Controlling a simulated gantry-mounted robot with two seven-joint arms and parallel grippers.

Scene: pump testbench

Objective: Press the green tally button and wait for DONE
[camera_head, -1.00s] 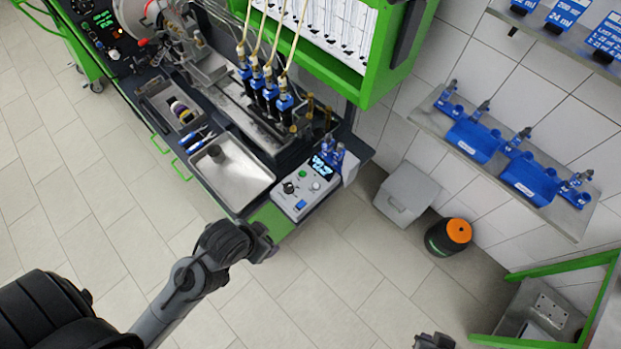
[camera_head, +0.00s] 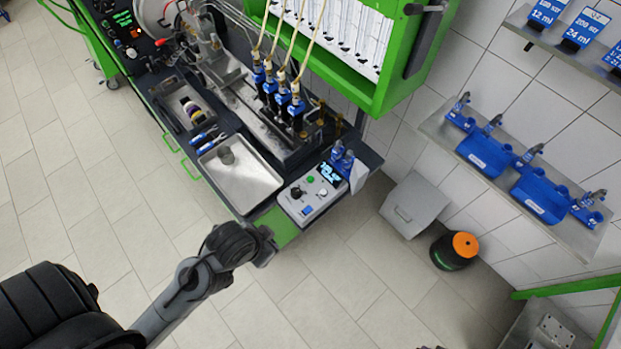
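The tally box (camera_head: 301,209) is a light grey control box at the near right corner of the pump bench. It has a round green button (camera_head: 310,179), a black knob (camera_head: 297,192), a blue button (camera_head: 307,210) and a small display (camera_head: 330,171) with cyan text too small to read. My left gripper (camera_head: 266,246) is just in front of the box, near the bench's front edge, apart from the green button. Its fingers are dark and small, so their opening cannot be told. My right gripper is not in view; only a sliver of something dark shows at the bottom edge.
A metal tray (camera_head: 248,187) lies left of the box. Blue injectors (camera_head: 297,108) with hoses stand behind it, under a green cabinet (camera_head: 424,50). Blue fittings (camera_head: 343,160) stand beside the display. A grey bin (camera_head: 412,203) and a black-orange canister (camera_head: 453,250) stand on the floor.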

